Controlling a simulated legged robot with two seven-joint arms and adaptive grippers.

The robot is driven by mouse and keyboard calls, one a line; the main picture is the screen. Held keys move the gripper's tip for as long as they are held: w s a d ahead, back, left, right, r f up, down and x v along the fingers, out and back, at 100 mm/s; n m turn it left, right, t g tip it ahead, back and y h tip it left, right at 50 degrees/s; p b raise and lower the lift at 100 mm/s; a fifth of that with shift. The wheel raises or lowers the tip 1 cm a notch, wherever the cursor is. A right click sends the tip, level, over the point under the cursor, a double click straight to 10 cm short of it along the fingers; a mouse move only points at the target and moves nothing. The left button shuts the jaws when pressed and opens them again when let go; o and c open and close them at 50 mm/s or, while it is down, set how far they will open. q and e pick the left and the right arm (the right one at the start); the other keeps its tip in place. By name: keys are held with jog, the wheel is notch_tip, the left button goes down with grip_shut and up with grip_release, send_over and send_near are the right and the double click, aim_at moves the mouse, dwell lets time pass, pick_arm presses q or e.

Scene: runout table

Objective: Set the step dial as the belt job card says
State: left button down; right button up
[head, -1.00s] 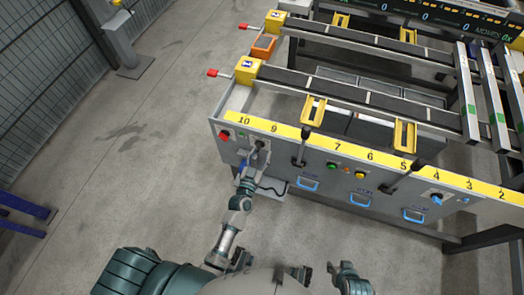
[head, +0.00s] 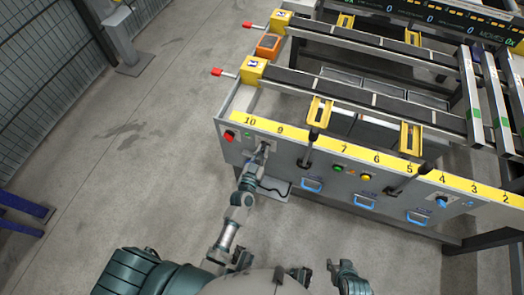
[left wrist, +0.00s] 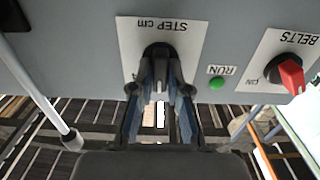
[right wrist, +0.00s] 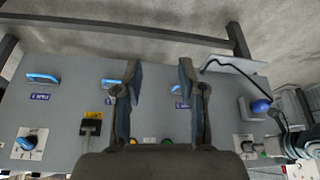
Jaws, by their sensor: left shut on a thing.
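The step dial (left wrist: 160,62) is a dark round knob on a white plate marked STEP cm (left wrist: 185,28), which appears upside down in the left wrist view. My left gripper (left wrist: 160,85) is shut on the dial, with one finger on each side. In the head view this left gripper (head: 262,153) is at the panel's left end, below the numbers 10 and 9. The dial's scale and setting are hidden by the fingers. My right gripper (right wrist: 158,80) is open and empty, well in front of the panel. I cannot make out a readable belt job card.
Beside the dial are a green RUN button (left wrist: 216,83) and a red BELTS knob (left wrist: 291,75). A pale sheet (left wrist: 303,120) shows at the left wrist view's right edge, unreadable. Blue handles (head: 363,201) and black levers (head: 305,155) stick out along the panel.

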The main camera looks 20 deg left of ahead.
pick_arm(q)
jog(key=shift+a, duration=0.2)
jog(key=n+p, duration=0.2)
jog(key=n, duration=0.3)
jog(key=shift+n, duration=0.6)
jog(key=shift+d+n, duration=0.2)
jog(key=shift+n, duration=1)
pick_arm(e)
jog(key=s+f+g, duration=0.1)
jog(key=f, duration=0.1)
jog(key=s+d+f+g, duration=0.1)
jog(key=s+f, duration=0.1)
jog(key=shift+s+f, duration=0.1)
pick_arm(q)
jog(key=shift+a, duration=0.15)
pick_arm(e)
jog(key=shift+f, duration=0.15)
